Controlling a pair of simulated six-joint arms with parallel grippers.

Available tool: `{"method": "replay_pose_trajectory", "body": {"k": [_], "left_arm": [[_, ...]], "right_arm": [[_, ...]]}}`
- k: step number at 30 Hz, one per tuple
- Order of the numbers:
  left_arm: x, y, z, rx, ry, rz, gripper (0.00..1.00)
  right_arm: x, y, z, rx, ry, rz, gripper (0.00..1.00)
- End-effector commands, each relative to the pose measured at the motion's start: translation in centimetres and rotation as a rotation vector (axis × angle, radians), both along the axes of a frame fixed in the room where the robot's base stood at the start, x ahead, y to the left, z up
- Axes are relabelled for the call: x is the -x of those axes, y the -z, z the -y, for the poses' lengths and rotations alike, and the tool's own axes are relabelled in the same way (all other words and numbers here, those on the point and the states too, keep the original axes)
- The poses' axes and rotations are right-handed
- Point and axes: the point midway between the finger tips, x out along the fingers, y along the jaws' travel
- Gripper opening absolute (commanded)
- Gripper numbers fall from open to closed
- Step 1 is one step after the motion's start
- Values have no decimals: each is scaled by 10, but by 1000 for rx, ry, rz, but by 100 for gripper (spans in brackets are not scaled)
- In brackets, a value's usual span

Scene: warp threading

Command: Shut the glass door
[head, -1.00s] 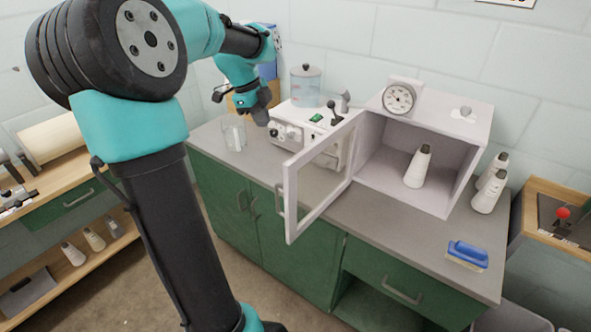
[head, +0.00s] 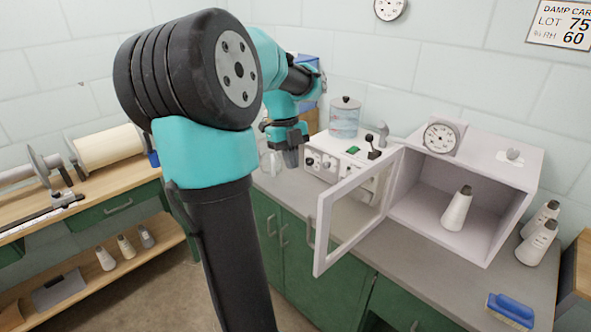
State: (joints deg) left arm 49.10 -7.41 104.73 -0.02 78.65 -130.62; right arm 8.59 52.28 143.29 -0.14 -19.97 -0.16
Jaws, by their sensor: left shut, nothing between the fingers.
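The glass door (head: 323,228) has a white frame with a clear pane. It stands wide open, swung out from the left edge of the white cabinet (head: 516,171) and over the front of the counter, with a handle on its outer face. A pale cone (head: 457,209) stands inside the open cabinet. My left gripper (head: 291,160) points down at the back left of the counter, left of the door and apart from it. It is shut and empty. My right gripper is not in view.
A white machine (head: 318,163) with knobs and a lever stands behind the door. A glass beaker (head: 268,161) is beside my left gripper, partly hidden. Several cones (head: 537,243) and a blue brush (head: 513,307) are on the counter at the right.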

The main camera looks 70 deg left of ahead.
Motion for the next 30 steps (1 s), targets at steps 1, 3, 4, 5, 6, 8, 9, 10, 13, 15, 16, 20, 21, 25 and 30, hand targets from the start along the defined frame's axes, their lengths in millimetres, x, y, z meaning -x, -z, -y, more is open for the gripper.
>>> {"method": "replay_pose_trajectory", "body": {"k": [1,3,4,5,6,8,9,10,13,15,16,20,21,25,30], "left_arm": [[0,6,2,2,1,-3,0],[0,16,5,3,1,-2,0],[-1,20,7,3,1,-2,0],[-1,25,8,3,1,-2,0],[-1,32,10,3,1,-2,0],[-2,41,13,3,1,-2,0],[-2,48,15,3,1,-2,0],[-2,53,17,3,1,-2,0],[-3,69,22,2,1,-2,0],[-4,81,25,3,1,-2,0],[-4,85,27,3,1,-2,0],[-7,86,47,0,4,1,0],[-8,87,52,0,4,1,0],[-10,89,61,0,2,1,0],[-10,90,65,0,0,0,0]], "right_arm": [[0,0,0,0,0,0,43],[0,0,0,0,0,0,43],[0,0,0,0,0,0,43],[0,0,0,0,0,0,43],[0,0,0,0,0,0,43],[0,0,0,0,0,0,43],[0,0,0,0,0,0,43],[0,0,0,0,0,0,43],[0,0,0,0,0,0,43],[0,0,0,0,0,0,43],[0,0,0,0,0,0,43],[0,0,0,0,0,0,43],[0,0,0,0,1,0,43],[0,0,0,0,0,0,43],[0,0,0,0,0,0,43]]}}
